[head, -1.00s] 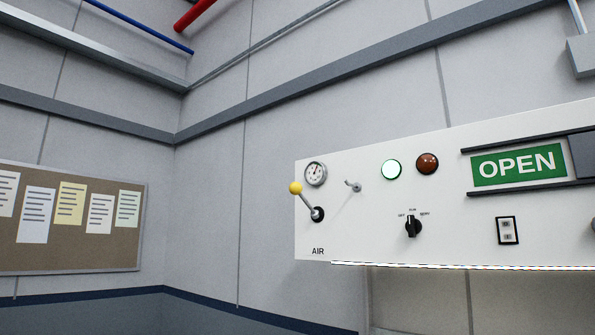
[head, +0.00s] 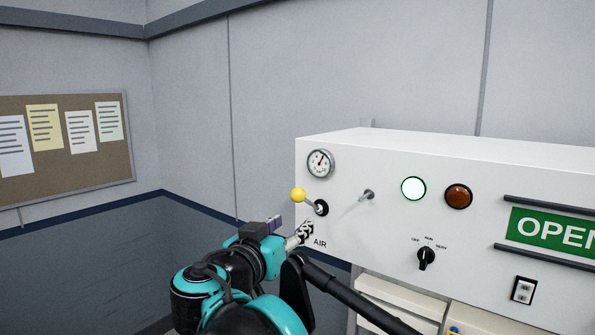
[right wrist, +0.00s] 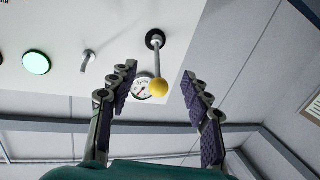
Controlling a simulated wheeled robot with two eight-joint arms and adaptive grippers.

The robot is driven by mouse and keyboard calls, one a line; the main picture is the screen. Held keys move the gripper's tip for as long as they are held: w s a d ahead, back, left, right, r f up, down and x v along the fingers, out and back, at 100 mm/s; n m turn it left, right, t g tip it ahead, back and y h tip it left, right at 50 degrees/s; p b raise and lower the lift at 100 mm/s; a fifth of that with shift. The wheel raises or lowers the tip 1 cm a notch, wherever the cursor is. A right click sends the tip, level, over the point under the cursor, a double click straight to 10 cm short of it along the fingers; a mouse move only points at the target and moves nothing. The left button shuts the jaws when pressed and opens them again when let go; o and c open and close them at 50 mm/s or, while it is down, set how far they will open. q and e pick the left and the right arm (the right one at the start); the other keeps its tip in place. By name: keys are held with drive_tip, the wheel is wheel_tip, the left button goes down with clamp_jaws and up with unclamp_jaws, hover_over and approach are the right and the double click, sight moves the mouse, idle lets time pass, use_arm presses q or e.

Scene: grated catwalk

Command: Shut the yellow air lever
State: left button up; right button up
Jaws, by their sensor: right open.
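The air lever has a yellow ball knob (head: 298,194) on a short metal rod from a black pivot (head: 321,208), above the AIR label on the white panel. The rod points up and left from the pivot, out from the panel. My right gripper (head: 303,231) is just below the knob in the head view, its fingers partly hidden behind its own body. In the right wrist view my right gripper (right wrist: 160,74) is open and empty. The yellow knob (right wrist: 158,87) appears between its two fingers there, with no clear contact. My left gripper is not in view.
A round gauge (head: 320,163) sits above the lever. A small metal toggle (head: 367,195), a lit green lamp (head: 413,188), a red-brown lamp (head: 458,196) and a black rotary switch (head: 426,258) lie to the right. Free space lies left of the panel.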

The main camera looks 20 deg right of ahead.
sight(295, 198)
drive_tip(key=r, duration=0.2)
drive_tip(key=a+r, duration=0.1)
drive_tip(key=shift+w+r+t+p, duration=0.15)
drive_tip(key=shift+r+t+p, duration=0.15)
drive_tip(key=shift+r+p, duration=0.1)
drive_tip(key=shift+w+d+r, duration=0.1)
drive_tip(key=shift+w+d, duration=0.1)
drive_tip(key=shift+w, duration=0.1)
drive_tip(key=p+x, duration=0.1)
drive_tip(key=x, duration=0.4)
drive_tip(key=shift+w+d, duration=0.6)
drive_tip(key=shift+w, duration=0.1)
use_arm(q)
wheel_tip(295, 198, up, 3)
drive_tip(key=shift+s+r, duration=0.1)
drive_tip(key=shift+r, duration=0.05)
use_arm(e)
clamp_jaws()
